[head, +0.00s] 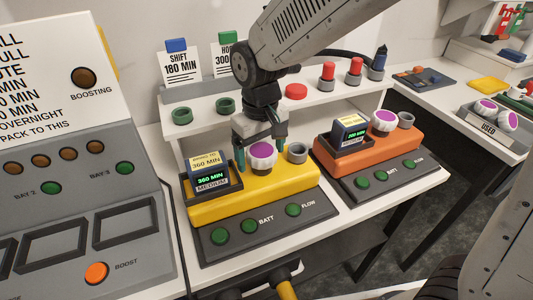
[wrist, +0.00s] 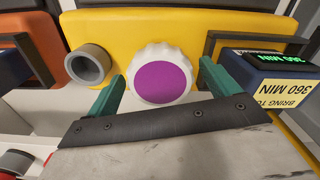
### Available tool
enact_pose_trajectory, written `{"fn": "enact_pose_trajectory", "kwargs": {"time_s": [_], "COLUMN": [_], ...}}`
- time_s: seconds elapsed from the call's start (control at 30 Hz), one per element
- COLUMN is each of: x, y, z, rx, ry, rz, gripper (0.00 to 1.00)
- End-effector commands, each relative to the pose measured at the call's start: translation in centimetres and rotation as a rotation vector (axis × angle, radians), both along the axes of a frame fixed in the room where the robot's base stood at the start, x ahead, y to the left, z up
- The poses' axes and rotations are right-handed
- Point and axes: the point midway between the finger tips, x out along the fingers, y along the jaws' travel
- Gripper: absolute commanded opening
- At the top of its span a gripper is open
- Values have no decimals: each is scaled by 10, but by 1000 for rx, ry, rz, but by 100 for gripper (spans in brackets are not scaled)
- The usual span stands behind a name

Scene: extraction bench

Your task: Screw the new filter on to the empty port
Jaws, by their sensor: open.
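A white ribbed filter with a purple top (head: 262,157) sits on the yellow unit (head: 225,208); whether it is screwed down I cannot tell. An empty grey ring port (head: 297,153) is just to its right. In the wrist view the filter (wrist: 160,80) is between the green fingertips of my gripper (wrist: 161,87), which is open, with a finger at each side. The port (wrist: 88,65) shows left of the filter there, outside the fingers. My gripper (head: 261,153) is low over the yellow unit in the head view.
A battery pack reading 360 MIN (head: 208,172) stands left of the filter. An orange unit (head: 365,150) to the right carries another purple-topped filter (head: 384,121) and a grey port (head: 406,120). The USED tray (head: 484,127) holds purple-topped filters. A shelf (head: 270,108) stands behind.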

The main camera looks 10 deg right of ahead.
Motion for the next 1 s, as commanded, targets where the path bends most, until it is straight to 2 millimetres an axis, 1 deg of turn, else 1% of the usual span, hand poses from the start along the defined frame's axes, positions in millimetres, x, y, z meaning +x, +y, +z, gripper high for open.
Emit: {"fn": "enact_pose_trajectory", "kwargs": {"time_s": [0.1,0.37,0.47,0.57,1.0], "x": [0,0,0,0,0], "y": [0,-1,-1,-2,-2], "z": [-3,-3,-3,-3,-3], "rx": [0,0,0,0,0], "ry": [0,0,0,0,0], "rz": [-1,-1,40,167,857], "gripper": [87,87,87,87,87]}}
